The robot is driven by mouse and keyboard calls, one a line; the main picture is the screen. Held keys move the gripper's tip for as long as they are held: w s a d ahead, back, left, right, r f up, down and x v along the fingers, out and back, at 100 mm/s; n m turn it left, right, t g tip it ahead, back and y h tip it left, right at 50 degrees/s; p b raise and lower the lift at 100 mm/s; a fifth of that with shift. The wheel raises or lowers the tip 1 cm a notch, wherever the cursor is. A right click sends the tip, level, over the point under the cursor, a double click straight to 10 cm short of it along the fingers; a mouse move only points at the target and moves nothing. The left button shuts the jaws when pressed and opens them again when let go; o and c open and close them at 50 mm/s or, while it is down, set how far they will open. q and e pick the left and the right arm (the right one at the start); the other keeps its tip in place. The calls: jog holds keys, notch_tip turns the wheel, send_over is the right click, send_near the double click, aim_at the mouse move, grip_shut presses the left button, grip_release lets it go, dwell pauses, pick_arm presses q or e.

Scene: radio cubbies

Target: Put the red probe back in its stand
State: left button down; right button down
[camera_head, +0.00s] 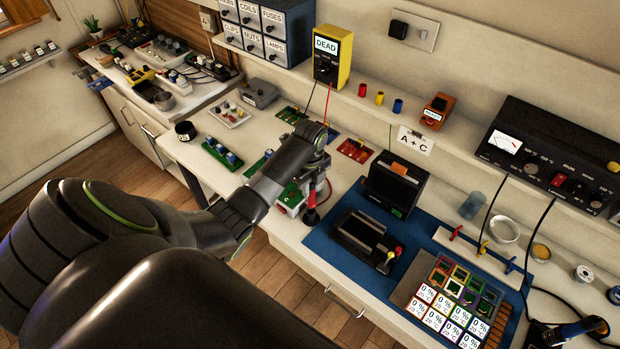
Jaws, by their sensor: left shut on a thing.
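My left gripper (318,181) comes in from the left and is shut on the red probe (312,196), whose red part shows just below the fingers. A dark, wider piece sits at the probe's lower end, close to the bench's front edge. A thin red lead runs from the yellow meter (333,56) marked DEAD down toward the gripper; a black lead runs beside it. A small white and green box (290,198) is just left of the probe, partly covered by my arm. I cannot clearly pick out the stand. My right gripper is out of view.
A blue mat (340,225) right of the probe bears a black cradle (366,238), a dark upright device (396,184) and a tray of labelled cells (450,300). Green boards (222,153) and a red board (355,150) lie behind. A shelf runs along the wall.

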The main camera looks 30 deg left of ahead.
pick_arm(q)
jog(key=shift+f, duration=0.15)
jog(key=shift+f+b, duration=0.8)
jog(key=shift+f, duration=0.7)
jog(key=shift+c, duration=2.1)
grip_release()
